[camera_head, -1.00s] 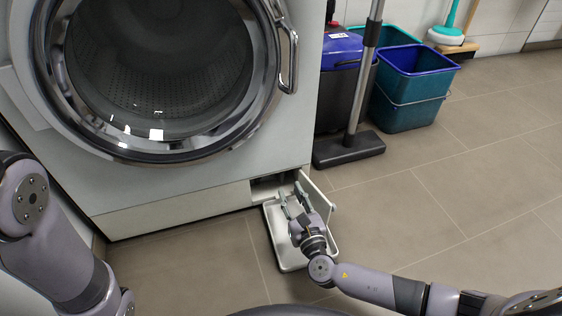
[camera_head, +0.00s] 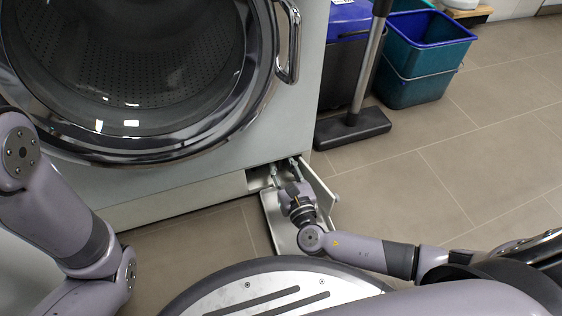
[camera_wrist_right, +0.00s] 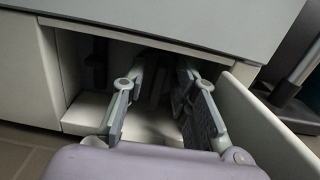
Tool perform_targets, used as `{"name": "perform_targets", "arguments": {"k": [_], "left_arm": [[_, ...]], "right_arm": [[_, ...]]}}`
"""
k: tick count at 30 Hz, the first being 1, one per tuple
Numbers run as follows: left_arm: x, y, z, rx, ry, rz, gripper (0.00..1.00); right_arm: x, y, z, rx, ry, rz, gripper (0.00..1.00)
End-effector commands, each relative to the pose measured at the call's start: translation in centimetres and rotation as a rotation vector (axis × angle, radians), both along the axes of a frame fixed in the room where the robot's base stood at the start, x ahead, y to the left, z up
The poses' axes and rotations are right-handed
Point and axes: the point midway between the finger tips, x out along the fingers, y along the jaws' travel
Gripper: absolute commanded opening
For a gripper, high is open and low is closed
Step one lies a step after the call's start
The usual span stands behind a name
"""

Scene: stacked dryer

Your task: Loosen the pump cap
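The dryer's lower front has an open service compartment (camera_wrist_right: 85,65), with its small flap (camera_wrist_right: 262,130) swung out to the right. My right gripper (camera_head: 284,170) is at the mouth of this compartment, above a white tray (camera_head: 283,236) on the floor. In the right wrist view the right gripper (camera_wrist_right: 158,92) has its two fingers spread apart and points into the dark opening. I see nothing held between them. A dim shape lies behind the fingers, but I cannot tell if it is the pump cap. My left arm shows at the left edge, with its gripper out of view.
The dryer (camera_head: 225,165) with its round glass door stands above the compartment. A floor tool with a pole (camera_head: 352,127) stands right of the dryer, with blue buckets (camera_head: 425,60) behind it. The tiled floor (camera_head: 440,165) at right is clear.

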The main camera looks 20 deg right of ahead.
Motion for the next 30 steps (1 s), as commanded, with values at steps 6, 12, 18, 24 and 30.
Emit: {"name": "perform_targets", "arguments": {"k": [6, 12, 18, 24, 30], "left_arm": [[0.0, 0.0, 0.0, 0.0, 0.0, 0.0, 0.0], [0.0, 0.0, 0.0, 0.0, 0.0, 0.001, 0.0], [0.0, 0.0, 0.0, -0.001, -0.001, 0.001, 0.0], [0.0, 0.0, 0.1, 0.0, 0.0, 0.001, 0.0], [0.0, 0.0, 1.1, 0.0, 0.001, 0.001, 0.0]], "right_arm": [[0.0, 0.0, 0.0, 0.0, 0.0, 0.0, 0.1], [0.0, 0.0, 0.0, 0.0, 0.0, 0.0, 0.0], [0.0, 0.0, 0.0, 0.0, 0.0, -0.001, 0.0], [0.1, 0.0, 0.1, -0.007, 0.0, -0.001, 0.0], [0.0, 0.1, 0.3, -0.058, -0.001, -0.002, 0.0]]}}
